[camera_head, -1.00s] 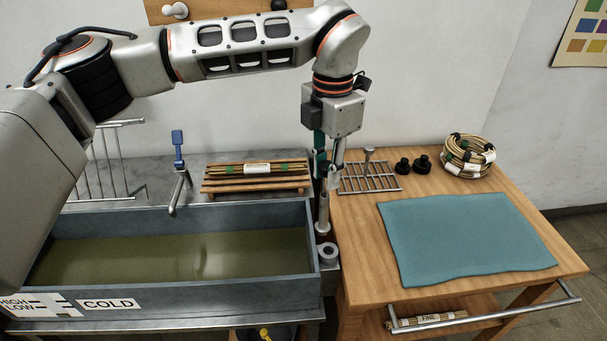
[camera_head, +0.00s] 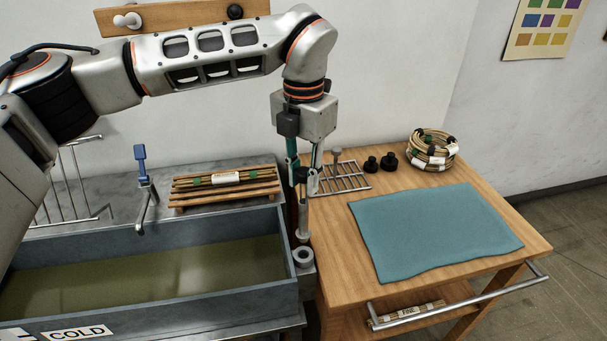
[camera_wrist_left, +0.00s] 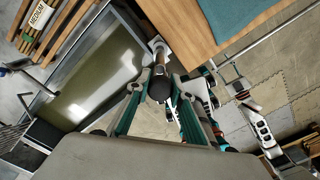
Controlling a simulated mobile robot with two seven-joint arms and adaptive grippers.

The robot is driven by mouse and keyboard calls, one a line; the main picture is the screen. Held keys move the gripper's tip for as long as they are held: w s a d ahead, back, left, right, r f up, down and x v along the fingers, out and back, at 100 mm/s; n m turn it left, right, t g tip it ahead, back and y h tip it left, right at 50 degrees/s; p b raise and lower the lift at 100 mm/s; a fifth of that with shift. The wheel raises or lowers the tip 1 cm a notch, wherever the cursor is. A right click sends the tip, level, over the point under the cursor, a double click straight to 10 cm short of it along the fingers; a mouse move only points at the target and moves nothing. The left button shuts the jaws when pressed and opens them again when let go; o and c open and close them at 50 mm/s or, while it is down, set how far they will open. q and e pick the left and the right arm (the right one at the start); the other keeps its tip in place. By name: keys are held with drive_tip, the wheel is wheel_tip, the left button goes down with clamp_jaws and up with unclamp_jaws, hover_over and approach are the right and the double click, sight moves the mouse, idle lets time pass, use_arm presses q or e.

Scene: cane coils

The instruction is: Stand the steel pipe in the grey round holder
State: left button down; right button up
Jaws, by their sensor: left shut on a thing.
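The steel pipe (camera_head: 303,222) is a short grey tube, about upright, in my left gripper (camera_head: 301,178). The gripper is shut on the pipe's upper part, and the pipe hangs below the fingers. The grey round holder (camera_head: 303,256) is a ring at the gap between tank and table, just below the pipe's lower end. Whether the pipe's end touches it or is apart, I cannot tell. In the left wrist view the pipe (camera_wrist_left: 158,84) shows end-on between the fingers, with the holder (camera_wrist_left: 157,46) partly hidden behind it. My right gripper is not clear in either view.
The tank (camera_head: 150,304) of murky water lies left of the holder. The wooden table (camera_head: 335,245) on the right bears a teal mat (camera_head: 435,230), a metal rack (camera_head: 340,178), black knobs (camera_head: 380,163) and a cane coil (camera_head: 432,150). A slatted stand (camera_head: 225,192) holds cane behind the tank.

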sight(303, 202)
use_arm(q)
drive_tip(key=shift+f, duration=0.55)
drive_tip(key=shift+f+b, duration=0.7)
drive_tip(key=shift+f, duration=0.4)
drive_tip(key=shift+f+b, duration=0.55)
drive_tip(key=shift+f, duration=0.15)
use_arm(e)
drive_tip(key=shift+w+a+f+y, duration=0.15)
drive_tip(key=shift+w+a, duration=0.15)
drive_tip(key=shift+a, duration=0.15)
drive_tip(key=shift+w+a+r+y, duration=0.15)
drive_tip(key=shift+w+a, duration=0.15)
drive_tip(key=shift+a, duration=0.15)
drive_tip(key=shift+d, duration=0.1)
use_arm(q)
drive_tip(key=shift+f+b, duration=0.8)
drive_tip(key=shift+f, duration=0.85)
use_arm(e)
drive_tip(key=shift+f, duration=1)
use_arm(q)
drive_tip(key=shift+r, duration=0.25)
use_arm(e)
drive_tip(key=shift+r, duration=0.2)
